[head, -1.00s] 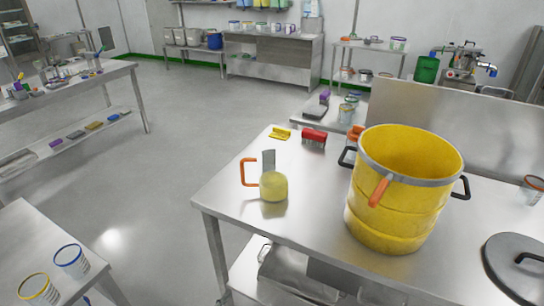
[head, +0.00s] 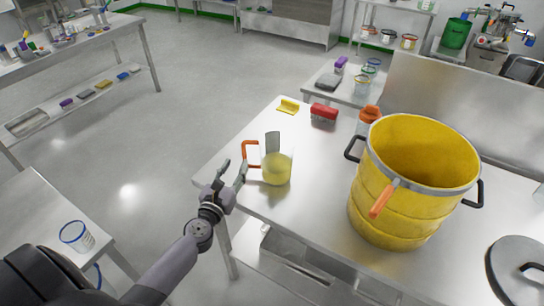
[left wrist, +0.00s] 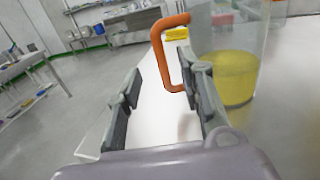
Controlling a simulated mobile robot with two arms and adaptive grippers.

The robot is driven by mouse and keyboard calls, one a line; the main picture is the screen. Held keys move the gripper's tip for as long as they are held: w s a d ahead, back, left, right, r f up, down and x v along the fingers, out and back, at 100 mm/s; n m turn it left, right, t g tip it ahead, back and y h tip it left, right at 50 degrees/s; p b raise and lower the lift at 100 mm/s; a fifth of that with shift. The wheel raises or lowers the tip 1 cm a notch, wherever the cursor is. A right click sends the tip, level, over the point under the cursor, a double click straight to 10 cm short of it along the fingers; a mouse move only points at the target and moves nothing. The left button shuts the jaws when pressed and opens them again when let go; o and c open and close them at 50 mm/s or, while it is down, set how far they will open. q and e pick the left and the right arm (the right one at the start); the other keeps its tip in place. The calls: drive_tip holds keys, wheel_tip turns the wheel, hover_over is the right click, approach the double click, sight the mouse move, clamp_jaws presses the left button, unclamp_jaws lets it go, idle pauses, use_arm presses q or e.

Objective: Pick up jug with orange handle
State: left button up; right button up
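The jug (head: 277,167) is clear with yellow liquid in its lower part and stands upright on the steel table. Its orange handle (head: 251,154) points left, towards my left gripper. My left gripper (head: 234,172) is open at the table's left edge, just beside the handle and seemingly not touching it. In the left wrist view the orange handle (left wrist: 170,55) shows beyond and between the open fingers (left wrist: 160,92), nearer the right one, with the jug (left wrist: 230,75) to the right. My right gripper is not in view.
A big yellow drum (head: 405,190) with dark side handles stands right of the jug. A red object (head: 323,111) and a yellow one (head: 288,106) lie behind it. A dark lid (head: 520,268) lies at right. The steel table (head: 310,215) is clear around the jug.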

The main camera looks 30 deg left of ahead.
sight(243, 151)
use_arm(q)
drive_tip(key=w, duration=0.2)
drive_tip(key=w+a, duration=0.1)
drive_tip(key=w, duration=0.5)
drive_tip(key=shift+w+a+r, duration=0.1)
drive_tip(key=shift+w+a, duration=0.05)
drive_tip(key=shift+a, duration=0.15)
drive_tip(key=shift+c, duration=0.6)
clamp_jaws()
drive_tip(key=shift+r, duration=0.1)
